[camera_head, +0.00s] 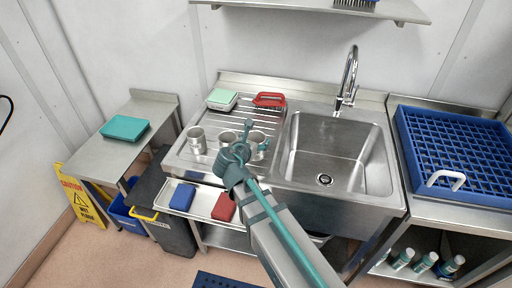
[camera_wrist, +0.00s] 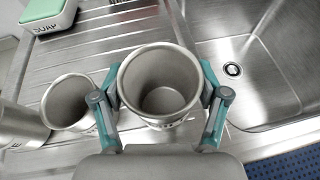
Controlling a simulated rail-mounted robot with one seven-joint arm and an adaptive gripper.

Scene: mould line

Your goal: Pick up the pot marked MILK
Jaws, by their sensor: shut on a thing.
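Three open-topped metal pots stand in a row on the ribbed drainboard. The left pot (camera_head: 196,138) and the middle pot (camera_head: 227,137) stand free of my gripper. The right pot (camera_head: 257,137) is between the fingers of my gripper (camera_head: 255,136), partly hidden by it. In the wrist view my gripper (camera_wrist: 160,84) is shut on this pot (camera_wrist: 163,70), a teal finger against each side; it is upright and empty inside. The middle pot (camera_wrist: 68,101) is close on its left. The marking on the held pot cannot be read, so I cannot tell whether it says MILK.
The sink basin (camera_head: 336,150) with its tap (camera_head: 349,78) is to the right. A soap box (camera_head: 222,100) and a red brush (camera_head: 269,100) lie behind the pots. Blue (camera_head: 182,197) and red (camera_head: 224,207) blocks lie in front. A blue rack (camera_head: 455,150) is far right.

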